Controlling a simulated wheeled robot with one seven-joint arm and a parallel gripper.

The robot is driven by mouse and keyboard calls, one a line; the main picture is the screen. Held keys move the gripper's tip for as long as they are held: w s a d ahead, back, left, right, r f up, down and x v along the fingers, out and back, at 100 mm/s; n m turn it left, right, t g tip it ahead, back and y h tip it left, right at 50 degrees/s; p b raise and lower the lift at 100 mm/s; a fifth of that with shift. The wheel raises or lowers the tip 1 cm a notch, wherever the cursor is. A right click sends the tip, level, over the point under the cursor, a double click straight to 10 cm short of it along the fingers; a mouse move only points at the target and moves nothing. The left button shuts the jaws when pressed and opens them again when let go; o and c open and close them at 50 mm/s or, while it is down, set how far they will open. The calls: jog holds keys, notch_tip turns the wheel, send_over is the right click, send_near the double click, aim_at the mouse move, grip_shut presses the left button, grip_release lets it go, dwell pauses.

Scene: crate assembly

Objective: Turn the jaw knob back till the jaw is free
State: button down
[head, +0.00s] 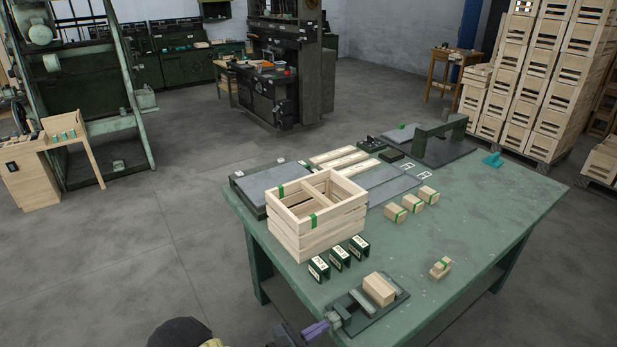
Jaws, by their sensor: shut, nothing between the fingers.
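A small dark green clamping fixture (384,318) lies at the near edge of the green table. A pale wooden block (379,288) sits on it, beside the fixture's jaw. I cannot tell whether the jaw touches the block. The jaw knob appears as a small grey part (342,313) at the fixture's left end. My gripper (322,327), with purple fingers, comes in from the bottom edge and is shut and empty. Its tips are close to the knob; whether they touch it is too small to tell.
An open wooden crate (318,240) with green marks stands behind the fixture on the green table (480,240). Several dark labelled brackets (338,258) stand between them. Small wooden blocks (396,214) lie to the right. The table's right side is mostly clear.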

jog(key=shift+x, duration=1.35)
jog(key=shift+f, duration=0.25)
jog(key=shift+w+a+r, duration=0.1)
jog(key=shift+w+a, duration=0.05)
jog(key=shift+w, duration=0.05)
jog(key=shift+w+a, duration=0.2)
jog(key=shift+w, duration=0.1)
jog(key=shift+w+a, duration=0.15)
jog(key=shift+w, duration=0.1)
jog(key=shift+w+a, duration=0.4)
jog(key=shift+w, duration=0.15)
dwell(0.4)
jog(key=shift+w+a+r, duration=0.1)
jog(key=shift+w+r, duration=0.05)
jog(key=shift+r, duration=0.15)
